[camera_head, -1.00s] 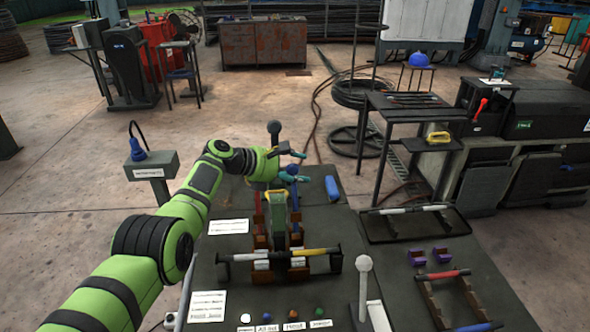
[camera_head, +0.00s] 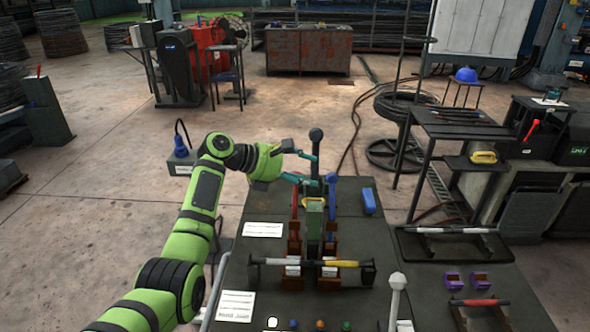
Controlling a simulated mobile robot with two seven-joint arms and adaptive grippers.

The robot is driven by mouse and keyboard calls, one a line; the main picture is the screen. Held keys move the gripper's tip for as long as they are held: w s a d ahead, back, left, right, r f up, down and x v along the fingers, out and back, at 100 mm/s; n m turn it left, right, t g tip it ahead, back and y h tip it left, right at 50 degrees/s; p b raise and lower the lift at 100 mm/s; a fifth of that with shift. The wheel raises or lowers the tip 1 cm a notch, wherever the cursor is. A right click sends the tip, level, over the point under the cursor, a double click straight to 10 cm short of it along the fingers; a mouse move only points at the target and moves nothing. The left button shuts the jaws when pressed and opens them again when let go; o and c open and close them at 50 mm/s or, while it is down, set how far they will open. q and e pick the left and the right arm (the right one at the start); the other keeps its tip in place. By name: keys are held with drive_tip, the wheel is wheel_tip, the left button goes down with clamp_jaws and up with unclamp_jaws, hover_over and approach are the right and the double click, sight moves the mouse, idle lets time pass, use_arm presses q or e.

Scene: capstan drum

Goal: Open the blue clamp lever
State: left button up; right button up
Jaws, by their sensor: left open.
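The blue clamp lever (camera_head: 332,190) stands roughly upright on the right side of the clamp assembly in the middle of the dark bench. A red lever (camera_head: 295,206) stands to its left, partly under my gripper in the picture. My left gripper (camera_head: 315,170) is open, with its teal fingertips pointing right. The tips end just left of the blue lever's top, and nothing shows between them but a dark post with a black ball knob (camera_head: 316,136), which they overlap. I cannot tell the depth gap to the lever. My right gripper is out of view.
A black bar with a yellow section (camera_head: 340,263) crosses in front of the clamp. A white-knobbed lever (camera_head: 397,282) stands front right. A blue block (camera_head: 369,200) lies right of the clamp. Purple brackets (camera_head: 454,279) sit further right. The bench between is clear.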

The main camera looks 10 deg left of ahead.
use_arm(q)
drive_tip(key=shift+v, duration=1.15)
